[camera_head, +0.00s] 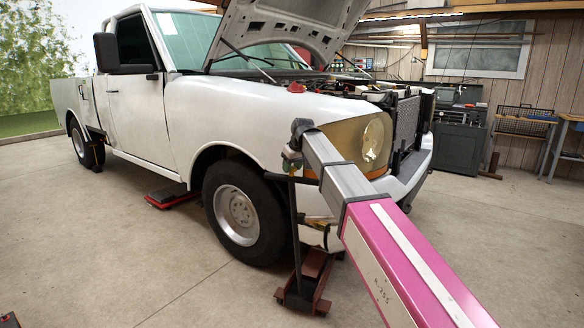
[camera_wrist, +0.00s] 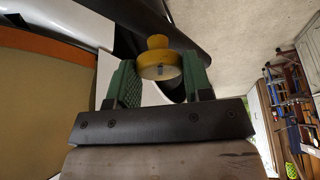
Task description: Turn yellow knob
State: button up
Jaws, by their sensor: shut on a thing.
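The yellow knob (camera_wrist: 159,57) is a round, stepped piece with a flat face and a small dark mark, seen in the wrist view. My gripper (camera_wrist: 160,76) has green ridged fingers, one on each side of the knob, shut on it. In the head view my gripper (camera_head: 291,158) is small and dark at the end of my arm, by the truck's front fender.
The white pickup truck (camera_head: 175,110) stands with its hood (camera_head: 290,22) raised. A dark red floor jack (camera_head: 307,280) with an upright black handle (camera_head: 294,220) stands by the front wheel (camera_head: 240,210). Another red jack (camera_head: 170,197) lies beneath the truck.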

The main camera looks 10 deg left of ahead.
jog(key=shift+s+d+f+n, duration=0.1)
jog(key=shift+s+n, duration=0.1)
jog(key=shift+n, duration=0.1)
jog(key=shift+n+g+y, duration=0.25)
jog(key=shift+n+g, duration=0.25)
jog(key=shift+n, duration=0.75)
jog(key=shift+n+g+y, duration=0.25)
jog(key=shift+n+g, duration=0.25)
jog(key=shift+n, duration=0.75)
jog(key=o, duration=0.9)
jog(key=w+v, duration=0.1)
jog(key=v, duration=0.9)
jog(key=shift+s+r, duration=0.35)
jog(key=shift+r, duration=0.05)
